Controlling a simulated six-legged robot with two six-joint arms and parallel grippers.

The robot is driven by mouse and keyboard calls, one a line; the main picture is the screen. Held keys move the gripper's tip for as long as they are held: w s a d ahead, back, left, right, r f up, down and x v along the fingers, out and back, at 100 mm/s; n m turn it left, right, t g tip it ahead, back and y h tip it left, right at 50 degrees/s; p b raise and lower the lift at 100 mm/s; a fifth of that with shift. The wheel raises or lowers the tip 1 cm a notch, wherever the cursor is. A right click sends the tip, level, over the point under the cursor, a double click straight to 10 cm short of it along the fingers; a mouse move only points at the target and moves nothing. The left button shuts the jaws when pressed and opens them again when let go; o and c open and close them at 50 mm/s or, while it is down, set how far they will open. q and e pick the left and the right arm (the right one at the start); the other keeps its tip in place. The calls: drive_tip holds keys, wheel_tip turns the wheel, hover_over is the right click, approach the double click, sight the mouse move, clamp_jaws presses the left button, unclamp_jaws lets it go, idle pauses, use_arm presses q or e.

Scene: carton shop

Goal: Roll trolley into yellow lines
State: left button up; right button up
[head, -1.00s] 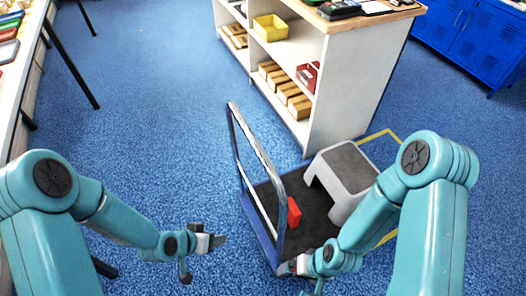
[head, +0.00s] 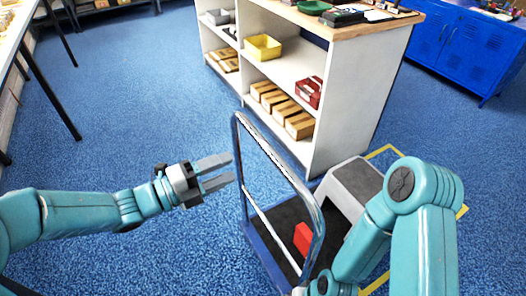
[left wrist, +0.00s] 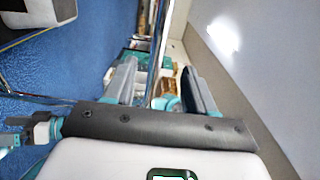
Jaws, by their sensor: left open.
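The trolley has a dark deck (head: 285,215) with a blue edge and an upright chrome handle (head: 277,143) on its left side. Yellow floor lines (head: 463,211) show to the right, partly hidden by the stool and my right arm. My left gripper (head: 233,171) is open, its fingertips close to the handle's left post. In the left wrist view a chrome bar (left wrist: 158,50) appears between the open fingers (left wrist: 160,88). My right gripper (head: 300,291) barely shows at the handle's lower right; its jaws are hidden.
A white shelf unit (head: 345,90) stands just behind the trolley, holding a yellow bin (head: 263,47), a red bin (head: 309,92) and several cardboard boxes. A blue cabinet (head: 455,45) is at the back right. Clear blue carpet (head: 130,120) lies to the left.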

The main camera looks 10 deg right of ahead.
sight(270, 152)
use_arm(q)
drive_tip(key=b+x, duration=0.1)
drive_tip(key=x, duration=0.5)
drive_tip(key=b+x, duration=0.1)
drive_tip(key=x, duration=0.4)
drive_tip(key=shift+w+d+f, duration=0.15)
drive_tip(key=shift+d+f, duration=0.05)
drive_tip(key=shift+d, duration=0.1)
drive_tip(key=shift+w+d+r+b, duration=0.15)
drive_tip(key=shift+d+b, duration=0.1)
drive_tip(key=shift+b, duration=0.05)
clamp_jaws()
idle(0.4)
